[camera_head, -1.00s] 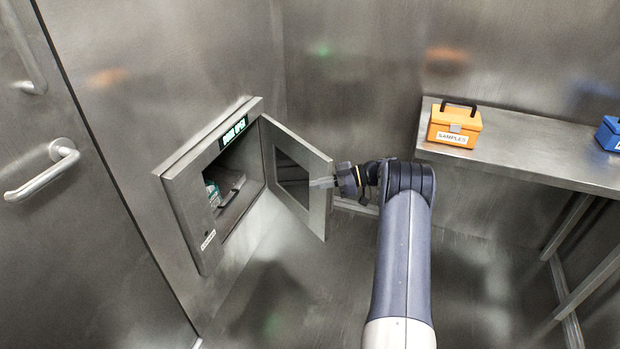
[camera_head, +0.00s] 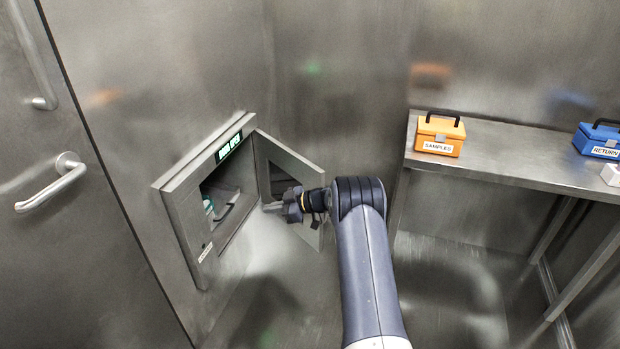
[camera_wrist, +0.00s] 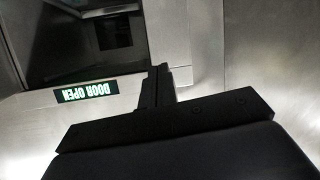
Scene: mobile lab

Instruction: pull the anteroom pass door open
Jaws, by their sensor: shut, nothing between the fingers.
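The pass door (camera_head: 262,168) is a metal-framed panel with a dark window, standing swung out from the right side of the wall hatch (camera_head: 178,205). A green lit sign (camera_head: 230,148) above the opening reads DOOR OPEN; it also shows upside down in the wrist view (camera_wrist: 99,91). My gripper (camera_head: 266,207) is shut and empty, in front of the door's inner, window side in the head view. I cannot tell whether it touches the door. My arm hides the door's lower right part. In the wrist view my gripper (camera_wrist: 162,72) points toward the hatch frame.
Inside the hatch lies a grey thing with a handle (camera_head: 228,208), partly hidden. A metal bench (camera_head: 500,165) at right holds an orange SAMPLES box (camera_head: 439,135) and a blue RETURN box (camera_head: 597,140). A large door with a lever handle (camera_head: 55,188) is at left.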

